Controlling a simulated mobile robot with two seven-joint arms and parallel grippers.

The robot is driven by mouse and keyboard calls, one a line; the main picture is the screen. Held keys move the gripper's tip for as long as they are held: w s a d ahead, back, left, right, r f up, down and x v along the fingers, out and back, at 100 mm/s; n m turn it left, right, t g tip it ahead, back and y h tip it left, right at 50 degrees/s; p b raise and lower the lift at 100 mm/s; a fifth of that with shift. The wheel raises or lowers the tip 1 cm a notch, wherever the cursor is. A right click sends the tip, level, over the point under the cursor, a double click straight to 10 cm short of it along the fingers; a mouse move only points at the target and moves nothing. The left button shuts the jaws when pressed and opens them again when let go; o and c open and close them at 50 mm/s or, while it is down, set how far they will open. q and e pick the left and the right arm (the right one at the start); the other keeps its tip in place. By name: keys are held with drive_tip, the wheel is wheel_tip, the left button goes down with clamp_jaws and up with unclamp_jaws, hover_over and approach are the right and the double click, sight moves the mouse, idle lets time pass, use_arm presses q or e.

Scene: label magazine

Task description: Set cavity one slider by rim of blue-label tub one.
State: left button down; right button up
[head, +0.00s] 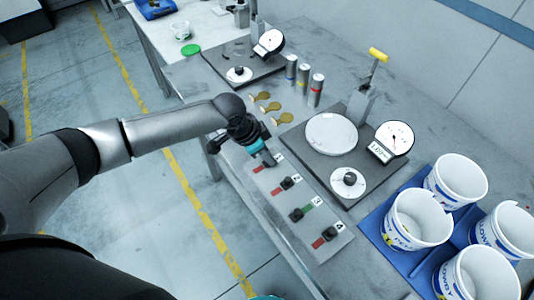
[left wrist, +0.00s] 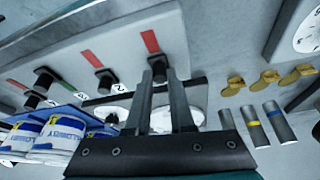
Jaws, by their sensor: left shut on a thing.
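My left gripper (head: 267,157) is at the top slot of the grey slider panel (head: 318,228), shut on the dark knob of the cavity one slider (left wrist: 158,68). The fingers hide most of that knob. A red strip (left wrist: 150,40) shows beside it in the left wrist view. The lower sliders, marked 2 (head: 287,183), 3 (head: 296,215) and 4 (head: 330,234), stand free. Several white tubs with blue lettering stand at the right; one is the near-left tub (head: 415,232). I cannot tell which is tub one.
The tubs stand on a blue tray (head: 374,222). A dark base with a white disc (head: 331,134) and a dial gauge (head: 394,137) lies beside the panel. Brass pieces (head: 272,106) and banded cylinders (head: 316,88) stand behind. The floor left of the bench is clear.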

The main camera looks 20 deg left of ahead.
sight(261, 169)
use_arm(q)
drive_tip(key=s+a+p, duration=0.2)
drive_tip(key=s+p, duration=0.1)
drive_tip(key=shift+a, duration=0.15)
idle(0.5)
drive_tip(key=c, duration=0.8)
unclamp_jaws()
drive_tip(key=shift+s, duration=0.1)
drive_tip(key=shift+o, duration=0.2)
